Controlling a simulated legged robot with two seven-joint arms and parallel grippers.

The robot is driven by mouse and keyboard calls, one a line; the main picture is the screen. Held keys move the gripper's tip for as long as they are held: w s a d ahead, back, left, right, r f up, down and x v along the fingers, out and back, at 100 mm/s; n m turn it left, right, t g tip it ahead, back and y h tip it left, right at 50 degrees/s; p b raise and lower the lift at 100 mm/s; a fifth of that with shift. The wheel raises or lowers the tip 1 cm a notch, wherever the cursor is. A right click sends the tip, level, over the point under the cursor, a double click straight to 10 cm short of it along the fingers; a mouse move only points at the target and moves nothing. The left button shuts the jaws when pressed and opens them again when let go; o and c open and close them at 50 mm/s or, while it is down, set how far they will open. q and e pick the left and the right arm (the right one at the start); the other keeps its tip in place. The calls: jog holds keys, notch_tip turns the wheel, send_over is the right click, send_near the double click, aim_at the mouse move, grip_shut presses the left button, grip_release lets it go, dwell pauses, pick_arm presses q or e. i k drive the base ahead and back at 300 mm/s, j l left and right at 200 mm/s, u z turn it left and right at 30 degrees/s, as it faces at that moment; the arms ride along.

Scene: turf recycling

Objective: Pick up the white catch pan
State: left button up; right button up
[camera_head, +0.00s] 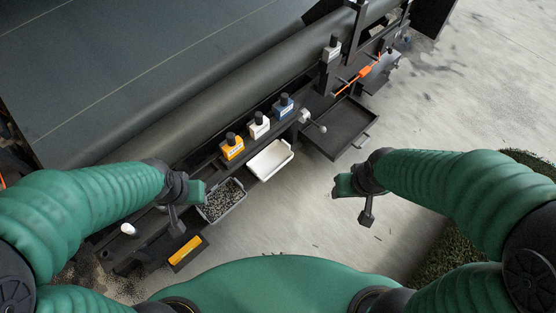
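The white catch pan (270,159) is a shallow, empty-looking rectangular tray at the front of the dark machine, below the white-and-black unit. My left gripper (187,207) is to the left of the pan and lower in the picture, beside a grey bin of dark granules; its two finger parts stand apart with nothing visible between them. My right gripper (354,201) is to the right of the pan and lower, over bare floor, also with its parts apart and empty. Neither gripper touches the pan.
The grey bin (221,201) of granules sits left of the pan, and a black tray (340,130) sits right of it. Yellow, white and blue units (259,125) line the machine above. A lever with a round knob (322,129) sticks out near the pan's right. The floor (290,215) below is clear.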

aim_at(265, 164)
jog(key=i+l+u, duration=0.25)
jog(key=l+u, duration=0.2)
jog(key=i+l+u, duration=0.15)
jog(key=l+u, duration=0.7)
jog(key=l, duration=0.25)
jog(key=l+u, duration=0.45)
jog(key=l, duration=0.15)
jog(key=l+u, duration=0.45)
jog(key=k+l+u, duration=0.25)
jog(key=l+u, duration=0.2)
jog(key=l, duration=0.15)
jog(key=k+l+u, duration=0.25)
jog(key=l+u, duration=0.15)
jog(key=l, duration=0.1)
